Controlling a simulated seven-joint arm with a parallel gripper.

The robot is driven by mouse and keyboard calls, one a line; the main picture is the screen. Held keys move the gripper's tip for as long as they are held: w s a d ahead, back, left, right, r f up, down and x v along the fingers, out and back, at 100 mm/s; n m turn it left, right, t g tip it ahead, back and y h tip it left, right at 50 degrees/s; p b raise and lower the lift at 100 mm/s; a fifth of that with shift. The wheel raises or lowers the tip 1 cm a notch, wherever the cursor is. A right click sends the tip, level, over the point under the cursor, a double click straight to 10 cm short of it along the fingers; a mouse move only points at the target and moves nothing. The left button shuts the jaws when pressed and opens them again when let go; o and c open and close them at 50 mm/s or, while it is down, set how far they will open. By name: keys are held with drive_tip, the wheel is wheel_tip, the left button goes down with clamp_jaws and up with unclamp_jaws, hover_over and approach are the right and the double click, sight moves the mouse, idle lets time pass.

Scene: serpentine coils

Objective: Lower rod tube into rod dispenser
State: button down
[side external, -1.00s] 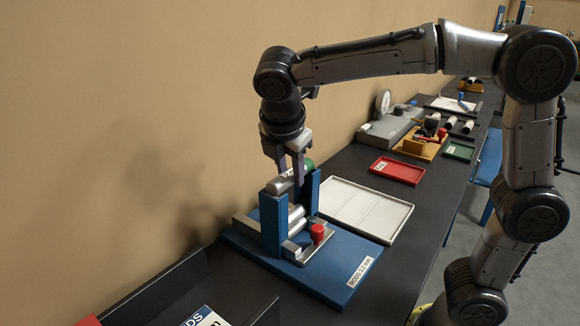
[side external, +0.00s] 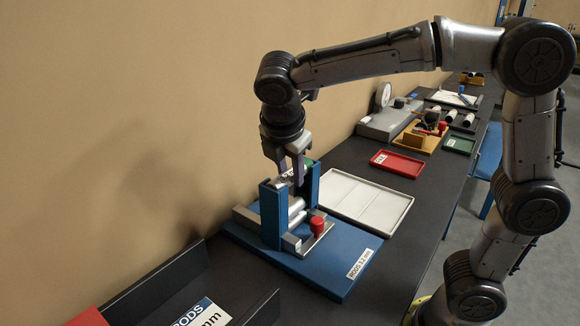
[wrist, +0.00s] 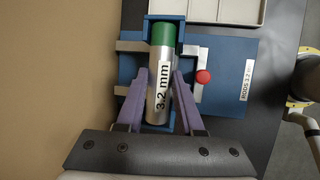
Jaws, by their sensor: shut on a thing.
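The rod tube (wrist: 161,92) is silver with a green cap and a "3.2 mm" label. It lies level between the blue side walls of the rod dispenser (side external: 272,218), near their tops. My gripper (wrist: 159,80) is shut on the tube, one purple finger on each side of it. In the side external view my gripper (side external: 288,180) points down over the dispenser, and its fingers and the walls hide most of the tube. The dispenser has a blue base labelled "RODS 3.2 mm", silver cylindrical parts below the tube and a red knob (side external: 318,225).
A pale shallow tray (side external: 365,199) lies right behind the dispenser. A red tray (side external: 398,164) and a green tray (side external: 459,145) lie farther along the dark bench. A black-walled holder with a "RODS" label (side external: 200,315) is in front. The wall is close on the left.

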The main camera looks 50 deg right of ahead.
drive_tip(key=shift+c, duration=2.3)
unclamp_jaws()
